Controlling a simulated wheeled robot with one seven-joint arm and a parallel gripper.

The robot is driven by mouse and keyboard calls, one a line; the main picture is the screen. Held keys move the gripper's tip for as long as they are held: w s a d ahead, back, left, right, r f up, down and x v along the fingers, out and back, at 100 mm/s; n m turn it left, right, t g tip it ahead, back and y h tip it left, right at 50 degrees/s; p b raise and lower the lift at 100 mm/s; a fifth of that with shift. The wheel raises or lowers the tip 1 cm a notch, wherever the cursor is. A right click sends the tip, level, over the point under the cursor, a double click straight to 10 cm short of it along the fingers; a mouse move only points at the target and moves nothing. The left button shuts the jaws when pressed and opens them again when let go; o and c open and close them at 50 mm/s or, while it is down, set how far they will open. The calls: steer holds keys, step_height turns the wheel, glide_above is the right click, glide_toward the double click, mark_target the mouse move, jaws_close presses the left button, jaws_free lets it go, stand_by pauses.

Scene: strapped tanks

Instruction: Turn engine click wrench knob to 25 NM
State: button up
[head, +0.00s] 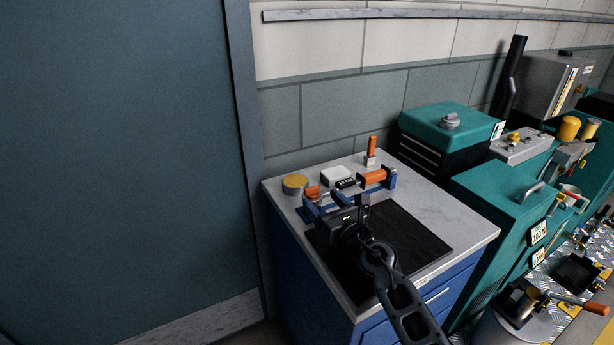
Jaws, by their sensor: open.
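The click wrench (374,177) lies level across a blue stand (390,178) on a grey-topped blue cabinet. Its orange grip is at the right. Another orange part (312,191) shows at its left end, and I cannot tell which end is the knob. A small dark label (346,183) with pale writing sits by the middle, too small to read surely. My gripper (325,212) is open, just in front of the stand's left part and over the dark mat. It hides part of the stand and wrench. I cannot tell whether it touches them.
A round yellow-topped tin (295,184), a white box (336,174) and an upright orange-handled tool (371,150) stand behind the wrench. A black mat (420,235) covers the cabinet's front. Teal machines (500,205) stand close at the right, and a dark wall panel (120,150) at the left.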

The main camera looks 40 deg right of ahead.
mark_target(313, 190)
steer(key=b+x, duration=0.1)
steer(key=x, duration=0.7)
steer(key=shift+d, duration=0.1)
steer(key=c, duration=1)
